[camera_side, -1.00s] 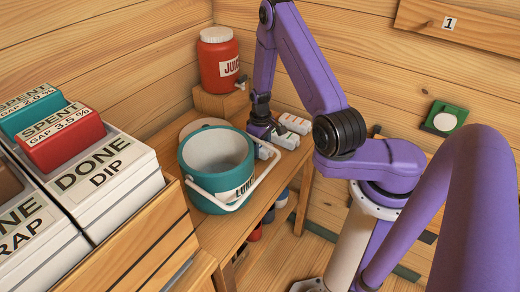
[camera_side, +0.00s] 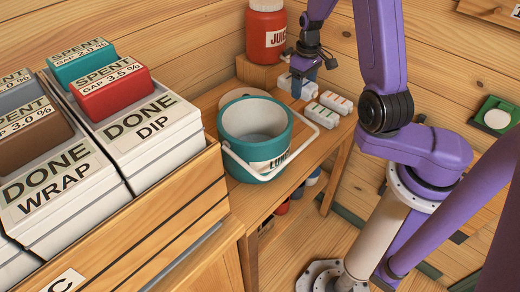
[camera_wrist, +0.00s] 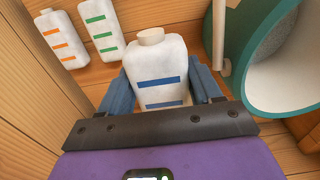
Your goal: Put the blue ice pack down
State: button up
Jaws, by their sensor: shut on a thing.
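The blue ice pack is a white bottle-shaped pack with blue stripes; in the wrist view (camera_wrist: 160,68) it sits between the two blue fingers of my gripper (camera_wrist: 162,88). My gripper is shut on it, cap end pointing away from the palm. In the side view my gripper (camera_side: 298,84) is over the wooden bench, behind the cooler and near the juice jug. White parts of the pack (camera_side: 285,82) show beside the finger there. Whether its underside touches the bench I cannot tell.
A pack with orange stripes (camera_wrist: 62,38) and one with green stripes (camera_wrist: 102,28) lie left of the held pack in the wrist view. The teal cooler (camera_side: 255,140) stands open to its right. A red juice jug (camera_side: 266,32) is on a wooden block. Bench boards between are bare.

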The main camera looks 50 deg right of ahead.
aim_at(304, 83)
notch_tip(304, 83, up, 4)
jog(key=a+n, duration=0.9)
jog(key=a, duration=0.9)
jog(key=shift+w+d+f, duration=0.1)
jog(key=shift+w+f, duration=0.1)
jog(key=shift+f, duration=3.55)
jog(key=shift+w+d+f, duration=0.1)
jog(key=shift+w+f, duration=0.05)
jog(key=shift+f, duration=3.55)
jog(key=shift+f, duration=0.6)
jog(key=o, duration=1.4)
jog(key=shift+c, duration=0.2)
jog(key=shift+r, duration=0.1)
